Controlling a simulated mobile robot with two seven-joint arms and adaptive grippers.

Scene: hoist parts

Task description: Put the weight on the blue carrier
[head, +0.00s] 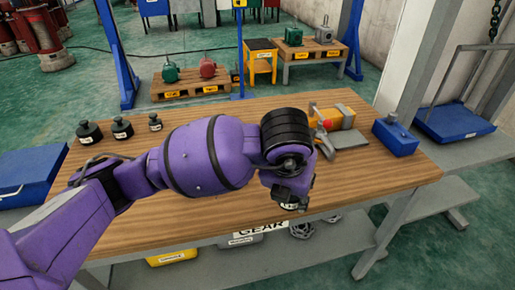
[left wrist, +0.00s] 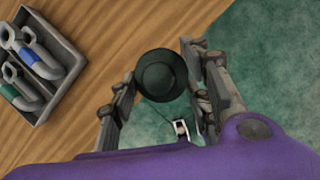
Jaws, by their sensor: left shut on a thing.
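My left gripper (head: 290,195) is near the front edge of the wooden table, its arm reaching across from the left. In the left wrist view its fingers (left wrist: 160,85) are shut on a dark round weight (left wrist: 162,74), seen from above. In the head view the arm and fingers mostly hide that weight. Several other black weights (head: 122,129) stand at the table's left. A blue platform (head: 455,122) with a grey frame and a chain above is at the right. Another blue platform (head: 25,172) is at the left edge. I cannot tell which is the carrier. My right gripper is out of view.
A blue block (head: 395,138) and a yellow hoist-like part (head: 338,117) sit at the table's right. A grey tray of shackles (left wrist: 40,62) shows in the left wrist view. A lower shelf (head: 330,238) holds parts.

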